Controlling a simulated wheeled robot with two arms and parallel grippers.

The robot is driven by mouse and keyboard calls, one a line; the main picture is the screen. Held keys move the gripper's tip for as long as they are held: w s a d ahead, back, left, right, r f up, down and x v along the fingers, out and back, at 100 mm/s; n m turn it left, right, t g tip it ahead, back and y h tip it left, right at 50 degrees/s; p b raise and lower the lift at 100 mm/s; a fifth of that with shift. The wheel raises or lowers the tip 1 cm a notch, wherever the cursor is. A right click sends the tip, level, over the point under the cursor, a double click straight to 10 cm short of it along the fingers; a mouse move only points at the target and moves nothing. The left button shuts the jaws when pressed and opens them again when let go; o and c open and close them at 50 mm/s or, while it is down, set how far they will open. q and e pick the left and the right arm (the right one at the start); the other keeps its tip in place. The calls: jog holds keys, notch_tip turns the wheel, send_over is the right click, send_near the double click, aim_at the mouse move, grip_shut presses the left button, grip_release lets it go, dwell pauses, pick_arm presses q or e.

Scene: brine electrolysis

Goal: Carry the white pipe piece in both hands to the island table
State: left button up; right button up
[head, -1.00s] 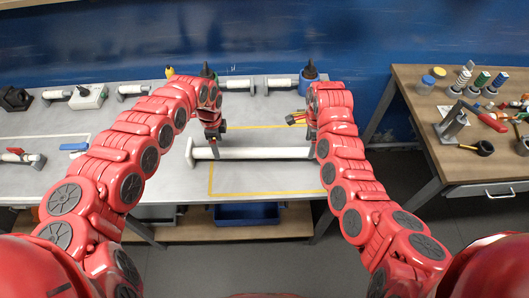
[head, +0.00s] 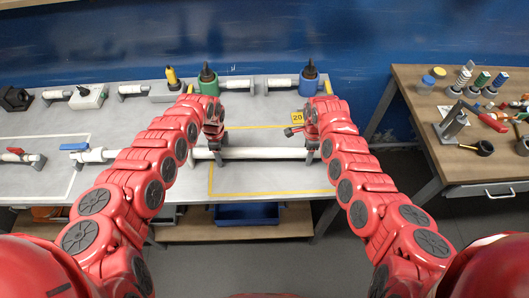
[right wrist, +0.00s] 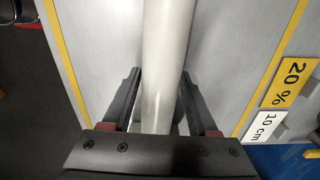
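The white pipe piece (head: 262,153) lies level across the yellow-taped rectangle on the grey bench. My left gripper (head: 217,146) is over the pipe's left part, pointing down. My right gripper (head: 311,146) is over its right end. In the right wrist view the pipe (right wrist: 165,50) runs between the two dark fingers of my right gripper (right wrist: 162,76). The fingertips are close to its sides, but whether they press on it is unclear. The left fingers are too small to judge. The wooden table (head: 415,88) stands at the right; whether it is the island table is unclear.
Green-collared (head: 208,82) and blue-collared (head: 309,80) fittings stand at the bench's back. A yellow "20 %" sign (right wrist: 288,84) lies near the right gripper. Tools and bottles crowd the wooden table. Dark floor lies between bench and table.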

pick_arm(q)
grip_shut()
pick_arm(e)
grip_shut()
dwell(0.9)
